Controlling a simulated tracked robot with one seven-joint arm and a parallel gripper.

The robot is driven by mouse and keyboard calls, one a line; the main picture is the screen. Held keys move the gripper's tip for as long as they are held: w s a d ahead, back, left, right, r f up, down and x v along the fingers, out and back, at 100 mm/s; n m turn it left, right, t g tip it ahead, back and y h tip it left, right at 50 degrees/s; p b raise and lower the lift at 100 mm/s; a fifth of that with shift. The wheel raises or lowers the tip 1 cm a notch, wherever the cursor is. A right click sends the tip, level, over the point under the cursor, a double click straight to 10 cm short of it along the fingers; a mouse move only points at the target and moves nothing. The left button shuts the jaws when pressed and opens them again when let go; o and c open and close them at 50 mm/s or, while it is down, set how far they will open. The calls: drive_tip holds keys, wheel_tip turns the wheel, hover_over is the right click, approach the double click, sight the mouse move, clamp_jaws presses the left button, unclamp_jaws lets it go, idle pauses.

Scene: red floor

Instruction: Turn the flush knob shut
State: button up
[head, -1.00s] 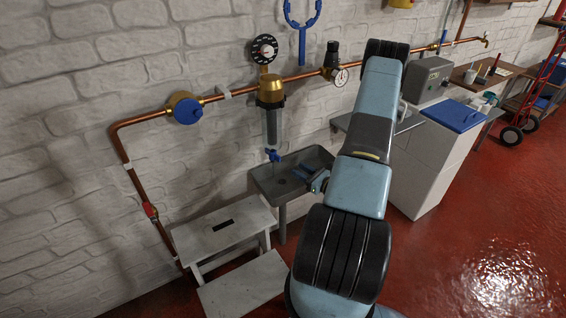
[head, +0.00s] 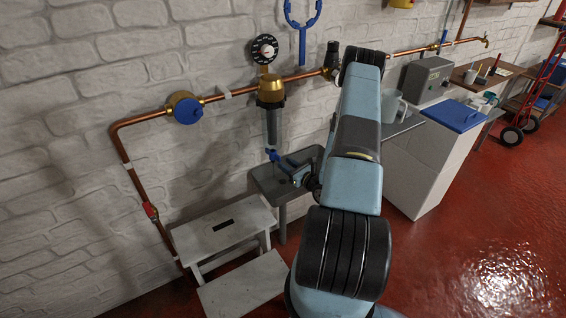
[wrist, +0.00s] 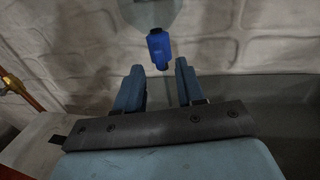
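The blue flush knob (head: 271,155) hangs at the bottom of the clear filter bowl (head: 272,124), below its brass head. In the wrist view the flush knob (wrist: 158,47) is just ahead of the gap between my fingertips, roughly centred. My gripper (head: 283,163) reaches in from the right, very close to the knob in the head view. In the wrist view my gripper (wrist: 159,68) is open, with nothing between the fingers. I cannot tell whether a fingertip touches the knob.
A grey sink (head: 263,184) is below the filter. A white step stool (head: 222,229) stands to its left. The copper pipe (head: 226,93) runs along the wall, with a round blue-faced valve (head: 187,110) to the left and a dial (head: 265,48) above the filter.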

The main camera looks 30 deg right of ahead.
sight(273, 155)
drive_tip(key=shift+x, duration=1.55)
drive_tip(key=shift+c, duration=0.4)
clamp_jaws()
